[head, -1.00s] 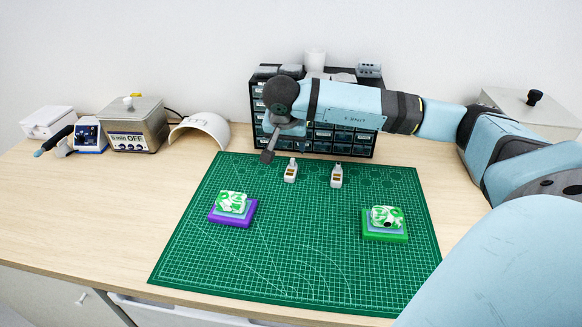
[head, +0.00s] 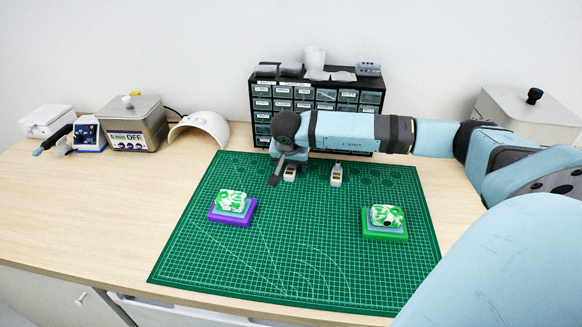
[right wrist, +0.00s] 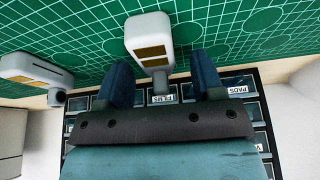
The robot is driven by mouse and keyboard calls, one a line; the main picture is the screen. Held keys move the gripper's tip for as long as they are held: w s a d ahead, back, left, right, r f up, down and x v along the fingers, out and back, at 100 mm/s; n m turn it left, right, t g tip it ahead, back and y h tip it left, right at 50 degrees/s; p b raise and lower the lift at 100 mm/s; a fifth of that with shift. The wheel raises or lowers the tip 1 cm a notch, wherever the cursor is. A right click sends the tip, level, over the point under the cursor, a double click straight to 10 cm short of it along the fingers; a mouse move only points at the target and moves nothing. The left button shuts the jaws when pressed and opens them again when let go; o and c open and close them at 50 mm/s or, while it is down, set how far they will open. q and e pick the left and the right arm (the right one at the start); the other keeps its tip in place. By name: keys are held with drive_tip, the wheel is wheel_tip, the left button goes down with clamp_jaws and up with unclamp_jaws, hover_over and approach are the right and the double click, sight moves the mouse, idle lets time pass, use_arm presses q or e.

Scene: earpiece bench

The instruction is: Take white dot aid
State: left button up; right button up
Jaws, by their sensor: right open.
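Two small white hearing aids with tan patches stand at the back of the green mat. The left aid (head: 290,174) is partly covered by my right gripper (head: 277,177) in the head view. The right aid (head: 336,176) stands clear. In the right wrist view, the left aid (right wrist: 150,42) is just beyond the two open fingers of my right gripper (right wrist: 163,80), roughly in line with the gap. The right aid (right wrist: 30,70) is at the left edge there, with a dark round end. I cannot make out a white dot on either aid. My left gripper is not in view.
A green mat (head: 300,265) holds a purple stand (head: 218,217) and a green stand (head: 385,236), each with a patterned block. A drawer cabinet (head: 262,92) stands close behind the aids. A white curved shell (head: 203,124) is to the left. The mat's front middle is clear.

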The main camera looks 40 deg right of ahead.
drive_tip(key=c, duration=1)
drive_tip(key=shift+r, duration=0.1)
drive_tip(key=shift+r, duration=0.55)
wheel_tip(320, 180, up, 22)
drive_tip(key=p, duration=0.3)
drive_tip(key=shift+f, duration=0.1)
